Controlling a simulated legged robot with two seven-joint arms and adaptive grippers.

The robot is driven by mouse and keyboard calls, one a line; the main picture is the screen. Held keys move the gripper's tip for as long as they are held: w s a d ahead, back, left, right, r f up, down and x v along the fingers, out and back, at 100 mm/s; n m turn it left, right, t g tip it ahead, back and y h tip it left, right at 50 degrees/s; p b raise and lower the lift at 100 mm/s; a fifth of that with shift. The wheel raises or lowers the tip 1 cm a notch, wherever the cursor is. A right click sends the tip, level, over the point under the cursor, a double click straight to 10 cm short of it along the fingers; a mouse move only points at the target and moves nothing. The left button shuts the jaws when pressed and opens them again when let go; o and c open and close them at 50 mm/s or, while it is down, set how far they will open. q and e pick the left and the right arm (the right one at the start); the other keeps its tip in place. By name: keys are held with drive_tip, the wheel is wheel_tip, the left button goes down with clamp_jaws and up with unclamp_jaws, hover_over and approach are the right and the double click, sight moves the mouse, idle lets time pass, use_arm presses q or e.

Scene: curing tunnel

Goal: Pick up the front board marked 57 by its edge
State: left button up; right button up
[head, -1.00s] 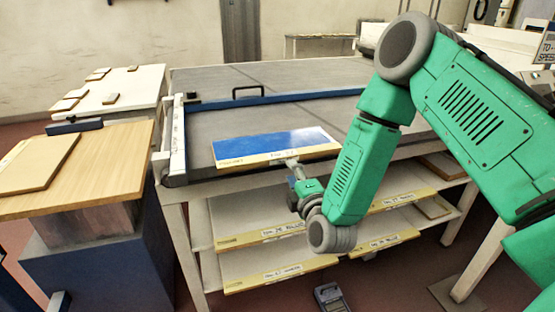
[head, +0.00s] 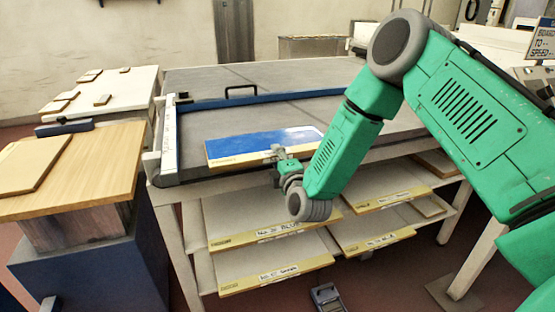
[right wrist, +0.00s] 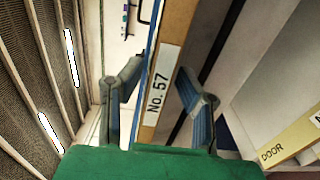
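The front board marked 57 (head: 240,146) has a blue top and a yellow-brown front edge. It lies flat at the front of the grey table. In the right wrist view its edge (right wrist: 165,65) with the "No. 57" label runs between the two fingers. My right gripper (head: 277,152) is at the board's front edge in the head view and covers the label there. In the right wrist view my right gripper (right wrist: 160,85) is open, one finger on each side of the edge. A gap shows beside the right finger; contact at the left finger cannot be told. My left gripper is not in view.
Lower shelves hold several labelled boards (head: 275,274) below the front board. A blue bar with a black handle (head: 243,90) crosses the grey table (head: 330,72) behind it. A wooden-topped stand (head: 105,165) is at left. A handheld device (head: 327,297) is on the floor.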

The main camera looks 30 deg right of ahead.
clamp_jaws()
wheel_tip(320, 180, up, 3)
drive_tip(key=p, duration=0.3)
drive_tip(key=shift+a+r, duration=0.1)
drive_tip(key=shift+r, duration=0.1)
drive_tip(key=shift+f, duration=0.1)
drive_tip(key=shift+w+f, duration=0.1)
